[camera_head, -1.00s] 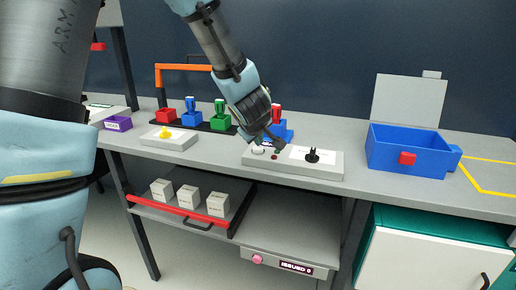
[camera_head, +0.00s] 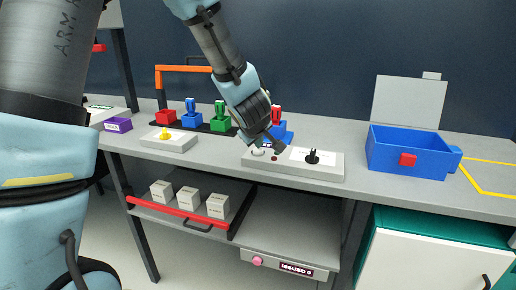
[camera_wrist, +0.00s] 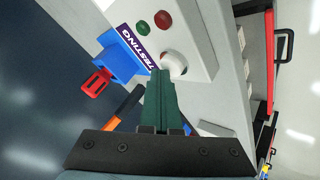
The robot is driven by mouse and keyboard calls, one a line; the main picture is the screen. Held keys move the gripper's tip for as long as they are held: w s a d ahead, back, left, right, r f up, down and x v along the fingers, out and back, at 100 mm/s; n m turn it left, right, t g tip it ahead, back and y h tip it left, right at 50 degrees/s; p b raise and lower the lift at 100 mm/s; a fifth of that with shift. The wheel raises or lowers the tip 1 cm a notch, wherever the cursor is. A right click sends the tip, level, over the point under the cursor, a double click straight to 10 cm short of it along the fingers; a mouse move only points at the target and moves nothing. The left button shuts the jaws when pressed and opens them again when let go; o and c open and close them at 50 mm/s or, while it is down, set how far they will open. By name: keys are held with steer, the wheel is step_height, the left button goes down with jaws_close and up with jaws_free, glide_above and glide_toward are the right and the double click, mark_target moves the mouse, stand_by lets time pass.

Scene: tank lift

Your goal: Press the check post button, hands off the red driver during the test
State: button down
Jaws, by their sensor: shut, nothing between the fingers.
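The check post is a pale box (camera_head: 325,171) on the bench, and it also shows in the wrist view (camera_wrist: 194,22). Its round white button (camera_wrist: 174,65) is right by the tips of my shut, empty gripper (camera_wrist: 160,74); whether they touch I cannot tell. In the head view my gripper (camera_head: 276,146) is low over the left part of the box. The red driver (camera_wrist: 97,82) stands in a blue holder (camera_wrist: 122,62) beside a purple "TESTING" sign (camera_wrist: 137,46). In the head view the red driver (camera_head: 276,116) is just behind my gripper, apart from it.
Red and green round spots (camera_wrist: 162,19) sit on the post. Blue and green drivers (camera_head: 220,117) stand in holders at the left. A blue bin (camera_head: 405,155) stands at the right. White boxes (camera_head: 189,201) lie on the lower shelf. A yellow button box (camera_head: 168,141) is nearer left.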

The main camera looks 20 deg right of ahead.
mark_target(258, 151)
steer(key=shift+r+p, duration=0.65)
steer(key=shift+r, duration=0.1)
steer(key=shift+r, duration=0.1)
step_height(258, 151, up, 5)
steer(key=p, duration=0.5)
stand_by(0.3)
